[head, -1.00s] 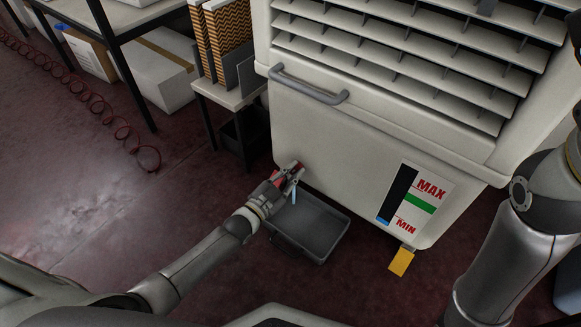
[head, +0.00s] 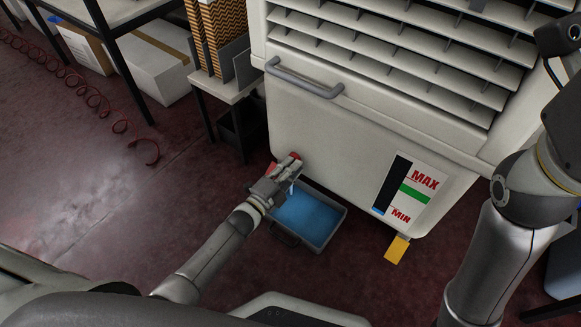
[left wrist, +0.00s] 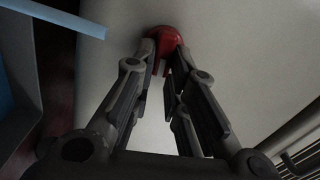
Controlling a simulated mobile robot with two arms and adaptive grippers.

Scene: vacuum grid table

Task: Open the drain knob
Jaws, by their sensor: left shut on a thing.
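The red drain knob (head: 296,156) is low on the front of the white cooler unit (head: 335,150), near its left corner. In the left wrist view the red knob (left wrist: 165,38) sits between my fingertips. My left gripper (head: 287,168) is shut on it; the gripper also shows in the left wrist view (left wrist: 166,66). A blue stream of water (left wrist: 55,20) comes out beside the knob in the wrist view. Below it, the dark tray (head: 332,236) on the floor holds blue water (head: 307,213). My right gripper is out of view.
A water-level gauge (head: 408,190) marked MAX and MIN is on the unit's front, with a yellow tag (head: 397,249) below it. A grey handle (head: 304,78) is higher up. A shelf with boxes (head: 150,75) stands at left.

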